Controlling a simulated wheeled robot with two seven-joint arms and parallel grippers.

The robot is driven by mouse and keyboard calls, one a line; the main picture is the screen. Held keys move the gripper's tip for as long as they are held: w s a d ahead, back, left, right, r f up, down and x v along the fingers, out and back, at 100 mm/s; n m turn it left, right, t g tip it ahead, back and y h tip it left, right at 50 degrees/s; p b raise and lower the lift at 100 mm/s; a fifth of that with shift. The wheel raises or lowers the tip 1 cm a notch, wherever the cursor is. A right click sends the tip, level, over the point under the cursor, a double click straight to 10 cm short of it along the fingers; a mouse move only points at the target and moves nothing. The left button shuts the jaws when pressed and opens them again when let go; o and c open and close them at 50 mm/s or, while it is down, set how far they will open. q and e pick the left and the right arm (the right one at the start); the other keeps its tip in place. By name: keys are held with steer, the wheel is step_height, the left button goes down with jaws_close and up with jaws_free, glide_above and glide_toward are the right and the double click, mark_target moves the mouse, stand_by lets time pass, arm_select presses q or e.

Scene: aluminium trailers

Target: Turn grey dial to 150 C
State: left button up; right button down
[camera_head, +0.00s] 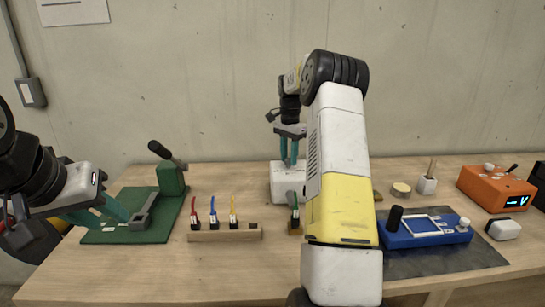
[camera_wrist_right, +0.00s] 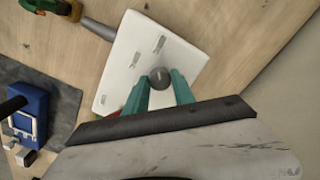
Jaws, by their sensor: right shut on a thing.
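A white box (camera_head: 283,186) stands at the middle back of the table; it fills the middle of the right wrist view (camera_wrist_right: 128,60). The round grey dial (camera_wrist_right: 160,77) is on its face. My right gripper (camera_wrist_right: 161,76) has its teal fingers on either side of the dial and is shut on it. In the head view my right gripper (camera_head: 289,162) points down onto the box, and the dial is hidden there. Several small marks show on the box face, too small to read. My left gripper (camera_head: 103,218) looks open and empty above the green board (camera_head: 157,228).
A wooden block (camera_head: 222,235) with coloured-wire plugs stands left of the box. A green-handled tool (camera_head: 294,216) lies close before the box. To the right are a blue device (camera_head: 425,234) on a dark mat (camera_head: 470,252) and an orange unit (camera_head: 497,187). The wall is close behind.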

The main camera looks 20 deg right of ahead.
mark_target(289, 159)
steer(key=n, duration=0.5)
steer(key=shift+n, duration=0.4)
steer(key=n, duration=0.4)
steer(key=shift+n, duration=0.4)
steer(key=c, duration=1.1)
jaws_free()
steer(key=shift+o, duration=0.2)
step_height(289, 159, up, 8)
steer(key=shift+f, duration=0.1)
